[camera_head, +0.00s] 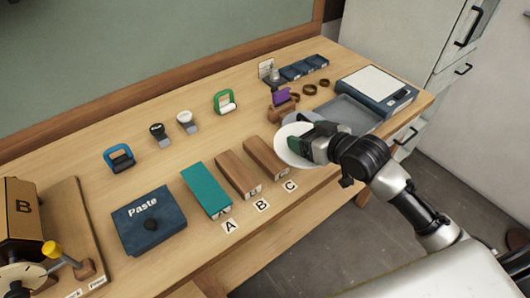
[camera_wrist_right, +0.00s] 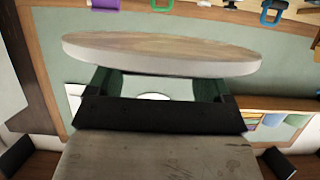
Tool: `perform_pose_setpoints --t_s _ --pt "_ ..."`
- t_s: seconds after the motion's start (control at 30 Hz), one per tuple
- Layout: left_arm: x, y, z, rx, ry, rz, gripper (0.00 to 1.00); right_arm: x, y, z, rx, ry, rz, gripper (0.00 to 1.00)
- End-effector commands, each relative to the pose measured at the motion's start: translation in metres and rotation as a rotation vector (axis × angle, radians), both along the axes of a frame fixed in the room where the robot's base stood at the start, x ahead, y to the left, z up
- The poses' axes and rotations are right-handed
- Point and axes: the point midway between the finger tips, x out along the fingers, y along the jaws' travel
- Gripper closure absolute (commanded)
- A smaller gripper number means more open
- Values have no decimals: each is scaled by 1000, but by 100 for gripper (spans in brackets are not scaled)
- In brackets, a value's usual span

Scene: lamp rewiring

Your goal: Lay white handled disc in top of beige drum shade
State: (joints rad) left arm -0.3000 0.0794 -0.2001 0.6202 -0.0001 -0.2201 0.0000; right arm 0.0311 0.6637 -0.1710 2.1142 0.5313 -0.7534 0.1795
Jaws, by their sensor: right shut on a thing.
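The white disc (camera_head: 288,151) is at my right gripper (camera_head: 303,144), above the bench's front edge, right of the blocks marked A, B and C. In the right wrist view the disc (camera_wrist_right: 160,58) spans the area beyond the fingers, with a pale rim and a brownish, shiny face. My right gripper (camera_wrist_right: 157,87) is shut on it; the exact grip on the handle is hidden. I cannot make out a beige drum shade in either view. My left gripper is not in view.
On the wooden bench (camera_head: 150,180) lie a teal block (camera_head: 206,189), two brown blocks and a blue Paste pouch (camera_head: 149,222). A grey tray (camera_head: 350,115) and a scale-like device (camera_head: 375,88) stand at the right. Grey cabinets (camera_head: 400,35) stand behind.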

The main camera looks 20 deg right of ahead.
Motion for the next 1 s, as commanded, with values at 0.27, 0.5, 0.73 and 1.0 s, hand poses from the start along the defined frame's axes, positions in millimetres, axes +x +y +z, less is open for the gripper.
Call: perform_pose_setpoints --t_s 0.27,0.5,0.73,1.0 --pt "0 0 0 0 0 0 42 5 -6 4 2 0 1 52" --pt "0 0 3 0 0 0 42 11 0 0 7 0 0 52" --pt "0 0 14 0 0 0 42 47 34 -28 8 3 1 52" --pt "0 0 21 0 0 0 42 84 68 -59 5 2 0 52"
